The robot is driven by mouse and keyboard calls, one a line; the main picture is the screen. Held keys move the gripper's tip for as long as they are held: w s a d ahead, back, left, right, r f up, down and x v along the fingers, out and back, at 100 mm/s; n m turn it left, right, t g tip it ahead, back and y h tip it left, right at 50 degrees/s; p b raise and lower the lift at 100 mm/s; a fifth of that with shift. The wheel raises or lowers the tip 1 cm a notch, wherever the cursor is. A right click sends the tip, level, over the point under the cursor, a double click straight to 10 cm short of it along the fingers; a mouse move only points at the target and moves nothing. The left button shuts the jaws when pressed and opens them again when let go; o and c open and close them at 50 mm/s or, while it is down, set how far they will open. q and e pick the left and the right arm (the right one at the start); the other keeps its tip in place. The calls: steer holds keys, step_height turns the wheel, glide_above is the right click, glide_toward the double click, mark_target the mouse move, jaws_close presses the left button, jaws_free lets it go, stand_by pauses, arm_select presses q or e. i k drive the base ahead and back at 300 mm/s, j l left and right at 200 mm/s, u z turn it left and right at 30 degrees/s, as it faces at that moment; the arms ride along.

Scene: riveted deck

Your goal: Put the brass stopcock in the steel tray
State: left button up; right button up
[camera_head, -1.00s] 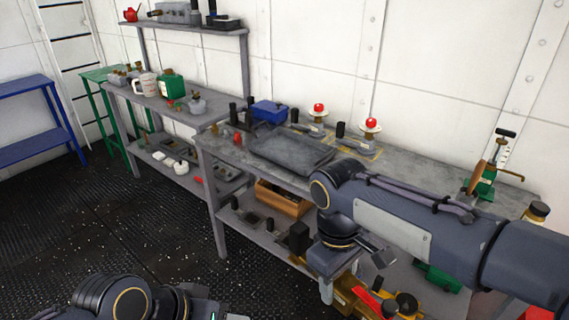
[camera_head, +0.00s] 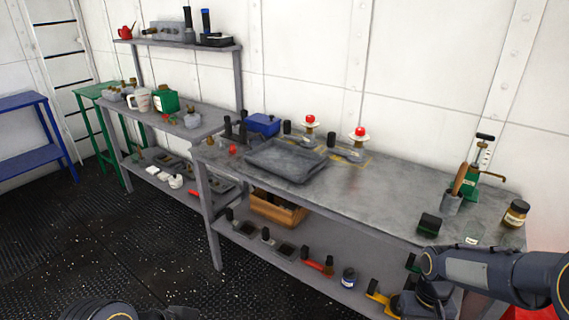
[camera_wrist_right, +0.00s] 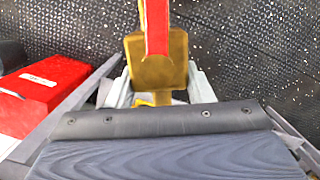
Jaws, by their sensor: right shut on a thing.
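The brass stopcock (camera_wrist_right: 172,75), a brass body with a red lever, shows at the top middle of the right wrist view. My right gripper (camera_wrist_right: 158,92) is shut on it, with the pale fingers on either side of the brass body. In the head view my right arm comes in at the lower right, and its gripper and the stopcock are not visible there. The steel tray (camera_head: 262,164) is a shallow grey tray on the bench top, left of my right arm, and looks empty. My left gripper is not in view; only a bit of the left arm shows at the bottom edge.
A blue box (camera_head: 263,124) and two red-knobbed fittings stand behind the tray. A dark green block (camera_head: 429,224), a grey cup (camera_head: 450,204) and a jar (camera_head: 515,213) stand at the bench's right. A red box (camera_wrist_right: 38,98) is beside my right gripper. The bench middle is clear.

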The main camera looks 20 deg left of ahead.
mark_target(284, 162)
steer(key=i+j+u, duration=0.4)
steer(key=j, duration=0.25)
steer(key=i+j+u, duration=0.45)
steer(key=i+j, duration=0.1)
